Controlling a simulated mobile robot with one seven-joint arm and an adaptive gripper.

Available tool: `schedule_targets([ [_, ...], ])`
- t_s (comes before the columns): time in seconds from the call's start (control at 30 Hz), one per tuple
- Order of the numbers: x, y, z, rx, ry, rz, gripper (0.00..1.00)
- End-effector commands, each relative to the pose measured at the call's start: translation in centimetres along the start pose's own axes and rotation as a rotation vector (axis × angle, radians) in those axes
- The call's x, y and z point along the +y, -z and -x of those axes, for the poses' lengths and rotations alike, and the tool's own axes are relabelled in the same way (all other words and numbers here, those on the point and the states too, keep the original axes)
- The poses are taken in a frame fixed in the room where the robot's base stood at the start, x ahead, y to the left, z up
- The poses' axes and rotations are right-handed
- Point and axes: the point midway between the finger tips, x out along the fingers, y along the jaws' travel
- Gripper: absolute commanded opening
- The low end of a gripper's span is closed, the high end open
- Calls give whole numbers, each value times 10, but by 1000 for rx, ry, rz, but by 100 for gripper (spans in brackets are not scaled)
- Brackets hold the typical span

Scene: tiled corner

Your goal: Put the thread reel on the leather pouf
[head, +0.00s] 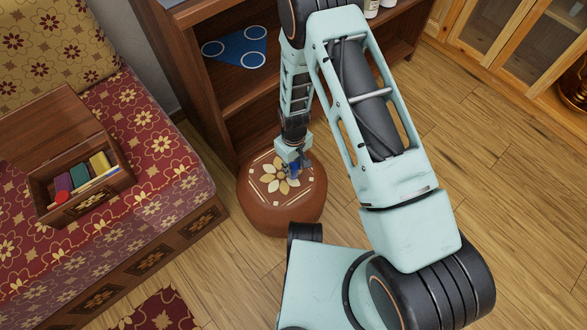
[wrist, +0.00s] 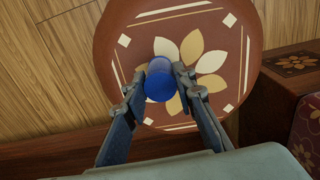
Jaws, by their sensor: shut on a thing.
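The leather pouf (head: 262,211) is round and brown with a flower pattern on top, standing on the floor in front of the shelf. In the wrist view its top (wrist: 240,80) fills the middle. The thread reel (wrist: 159,82) is blue and sits between the two fingertips of my gripper (wrist: 160,76), which is shut on it. In the head view my gripper (head: 292,166) is over the pouf top, with a bit of blue showing at the fingers. I cannot tell whether the reel touches the pouf.
A wooden shelf (head: 222,100) stands behind the pouf, with a blue triangular board (head: 237,47) on it. At left is a patterned red seat (head: 165,160) with an open wooden box (head: 98,195) of colored items. The wooden floor (head: 500,200) at right is clear.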

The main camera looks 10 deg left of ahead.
Motion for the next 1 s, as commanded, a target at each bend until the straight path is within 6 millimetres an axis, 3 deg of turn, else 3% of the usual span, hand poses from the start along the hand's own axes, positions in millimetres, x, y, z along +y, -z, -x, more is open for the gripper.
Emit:
schedule_targets([
  [0.03,0,0,-9,1,-1,-1,8],
  [0.4,0,1,-11,2,-1,-1,8],
  [0.43,0,1,-11,2,-1,-1,26],
  [0.6,0,1,-10,2,-1,-1,42],
  [0.87,0,1,-9,2,-1,-1,42],
  [1.0,1,1,2,3,-2,-2,42],
])
